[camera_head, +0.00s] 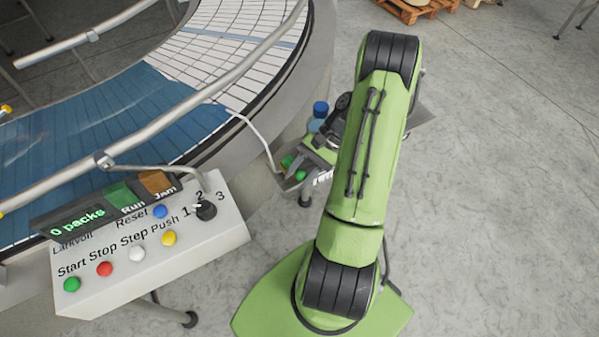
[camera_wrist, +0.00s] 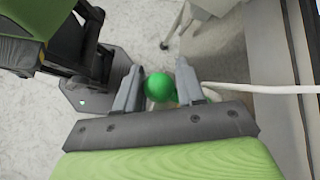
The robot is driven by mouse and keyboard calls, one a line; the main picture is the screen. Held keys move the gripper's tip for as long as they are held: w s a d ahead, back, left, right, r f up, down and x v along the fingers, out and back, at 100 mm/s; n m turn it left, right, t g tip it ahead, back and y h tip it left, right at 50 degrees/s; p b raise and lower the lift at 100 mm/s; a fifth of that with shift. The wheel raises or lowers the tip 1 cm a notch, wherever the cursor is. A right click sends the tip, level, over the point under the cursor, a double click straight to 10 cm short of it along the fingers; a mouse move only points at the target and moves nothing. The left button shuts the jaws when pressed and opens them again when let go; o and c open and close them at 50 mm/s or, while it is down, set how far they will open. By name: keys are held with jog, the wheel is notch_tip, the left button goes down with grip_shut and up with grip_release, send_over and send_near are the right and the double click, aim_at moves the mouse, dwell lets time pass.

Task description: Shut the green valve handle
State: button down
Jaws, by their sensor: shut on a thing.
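The green valve handle shows in the wrist view as a round green knob (camera_wrist: 159,87) between the two fingers of my gripper (camera_wrist: 160,92). The fingers are closed in on its sides, and the rest of the handle is mostly hidden behind the knob and the right finger. In the head view, green parts of the valve handle (camera_head: 300,175) show beside the conveyor's outer edge, just left of my arm.
A control panel (camera_head: 150,245) with coloured buttons and a selector knob stands at the lower left. The curved conveyor (camera_head: 185,50) with metal rails fills the upper left. A pale hose (camera_wrist: 260,88) runs to the valve. Open floor (camera_head: 500,200) lies on the right.

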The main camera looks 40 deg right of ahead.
jog(key=shift+d+f, duration=0.1)
jog(key=shift+d, duration=0.05)
jog(key=c, duration=1)
grip_release()
jog(key=shift+c, duration=0.2)
jog(key=shift+o, duration=1.4)
jog(key=shift+d, duration=0.15)
jog(key=shift+r, duration=0.2)
notch_tip(320, 180, up, 10)
jog(key=shift+f+p, duration=0.2)
jog(key=shift+p, duration=0.65)
